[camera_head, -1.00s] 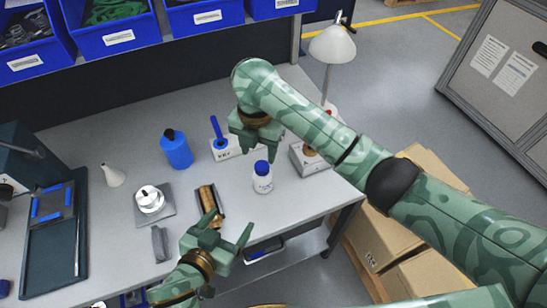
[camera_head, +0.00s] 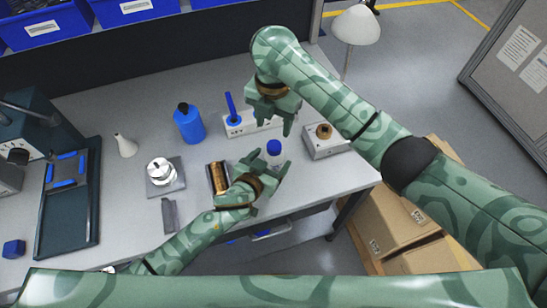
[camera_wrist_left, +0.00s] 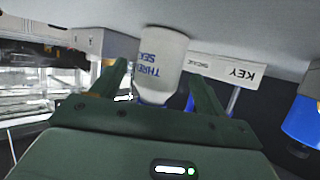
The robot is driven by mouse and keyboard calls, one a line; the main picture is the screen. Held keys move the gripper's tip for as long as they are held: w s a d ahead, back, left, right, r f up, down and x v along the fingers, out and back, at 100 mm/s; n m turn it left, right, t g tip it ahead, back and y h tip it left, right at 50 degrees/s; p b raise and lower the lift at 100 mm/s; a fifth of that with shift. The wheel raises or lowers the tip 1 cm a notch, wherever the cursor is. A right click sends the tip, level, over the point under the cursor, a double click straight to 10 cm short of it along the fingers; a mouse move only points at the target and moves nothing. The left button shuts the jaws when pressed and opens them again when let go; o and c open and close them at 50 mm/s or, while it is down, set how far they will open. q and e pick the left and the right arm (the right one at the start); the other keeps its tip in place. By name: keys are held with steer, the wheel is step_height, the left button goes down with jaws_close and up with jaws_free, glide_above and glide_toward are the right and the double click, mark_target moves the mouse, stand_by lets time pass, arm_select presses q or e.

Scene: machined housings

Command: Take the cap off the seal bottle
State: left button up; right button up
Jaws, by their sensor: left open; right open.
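The seal bottle (camera_head: 275,159) stands upright on the bench, white with a blue cap (camera_head: 274,147). My left gripper (camera_head: 271,163) is open at the bottle, with a finger on either side of it. In the left wrist view the white bottle (camera_wrist_left: 161,58) with blue lettering appears upside down between the open fingers (camera_wrist_left: 160,78). Its cap end is mostly hidden by the gripper body there. Whether the fingers touch it I cannot tell. My right gripper (camera_head: 273,120) is open and empty, above and behind the bottle, near the KEY block (camera_head: 238,130).
A grey box with a brown knob (camera_head: 324,145) stands right of the bottle.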

arm_select(q)
steer(key=shift+w+d+f, duration=0.15)
steer(key=shift+w+d, duration=0.1)
steer(key=shift+d, duration=0.05)
arm_select(e)
steer(key=shift+d, duration=0.15)
